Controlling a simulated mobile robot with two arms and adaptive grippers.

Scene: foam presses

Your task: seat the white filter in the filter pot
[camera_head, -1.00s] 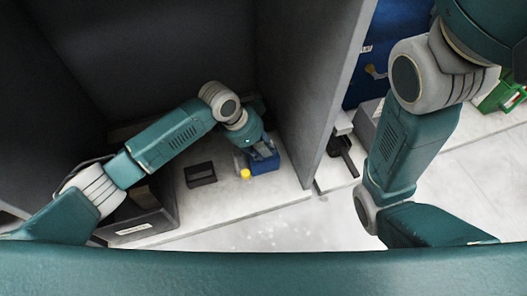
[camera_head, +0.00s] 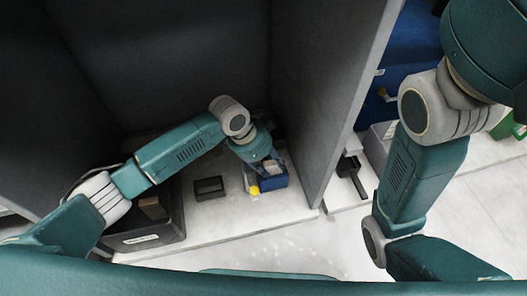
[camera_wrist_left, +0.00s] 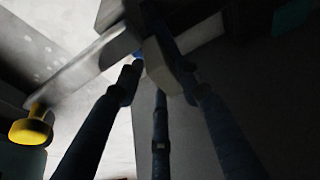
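My left gripper (camera_head: 264,165) is at a blue box (camera_head: 274,181) on the pale work surface, with pale contents showing in the box. In the left wrist view the dark fingers (camera_wrist_left: 158,82) are apart, with a pale slab (camera_wrist_left: 160,62) between or just beyond their tips. I cannot tell whether they grip it, or whether it is the white filter. A yellow-capped item (camera_head: 254,190) stands beside the blue box; its yellow cap also shows in the left wrist view (camera_wrist_left: 32,127). I cannot make out the filter pot for certain. My right gripper is out of view.
A small black holder (camera_head: 209,188) stands left of the blue box. A labelled dark bin (camera_head: 150,238) is further left. A tall grey partition (camera_head: 330,110) rises close on the right. Beyond it are a black tool (camera_head: 350,172) and a blue unit (camera_head: 395,65). Bare surface lies in front.

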